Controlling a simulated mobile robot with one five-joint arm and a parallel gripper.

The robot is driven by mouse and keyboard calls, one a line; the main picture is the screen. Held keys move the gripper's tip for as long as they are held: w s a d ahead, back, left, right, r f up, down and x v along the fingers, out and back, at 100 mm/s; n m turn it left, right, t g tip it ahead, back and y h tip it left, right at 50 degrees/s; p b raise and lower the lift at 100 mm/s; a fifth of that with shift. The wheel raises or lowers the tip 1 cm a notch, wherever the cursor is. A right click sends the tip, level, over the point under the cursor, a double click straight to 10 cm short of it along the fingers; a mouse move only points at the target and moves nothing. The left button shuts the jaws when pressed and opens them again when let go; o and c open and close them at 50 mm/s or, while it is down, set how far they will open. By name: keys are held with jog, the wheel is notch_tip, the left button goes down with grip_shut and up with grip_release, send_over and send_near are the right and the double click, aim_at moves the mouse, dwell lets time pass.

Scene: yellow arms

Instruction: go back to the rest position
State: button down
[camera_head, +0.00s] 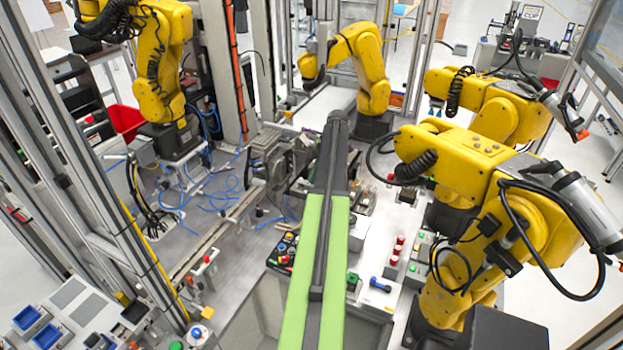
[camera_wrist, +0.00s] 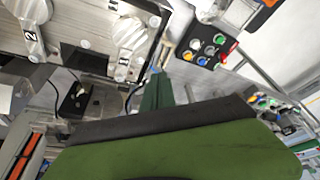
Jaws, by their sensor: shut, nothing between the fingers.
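My gripper (camera_wrist: 157,90) shows in the wrist view as a narrow dark green piece beyond a wide green and black part of mine. It appears shut, with nothing seen held in it. In the head view my green and dark grey arm runs from the bottom edge up the middle to a dark end. The gripper's fingers cannot be made out there. The task names no object.
Yellow robot arms stand at left (camera_head: 163,75), back (camera_head: 362,60) and right (camera_head: 470,165). A grey workbench (camera_head: 185,225) lies left of my arm. A button panel (camera_wrist: 207,47) and metal fixtures (camera_wrist: 122,40) show in the wrist view. A red bin (camera_head: 125,121) stands left.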

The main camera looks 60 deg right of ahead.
jog(key=r, duration=0.1)
jog(key=r+p, duration=0.1)
jog(key=shift+d+r, duration=0.4)
jog(key=shift+f, duration=0.1)
jog(key=a+f+b, duration=0.3)
jog(key=f+b, duration=0.6)
jog(key=shift+w+a, duration=0.2)
jog(key=shift+w, duration=0.1)
jog(key=shift+f, duration=0.1)
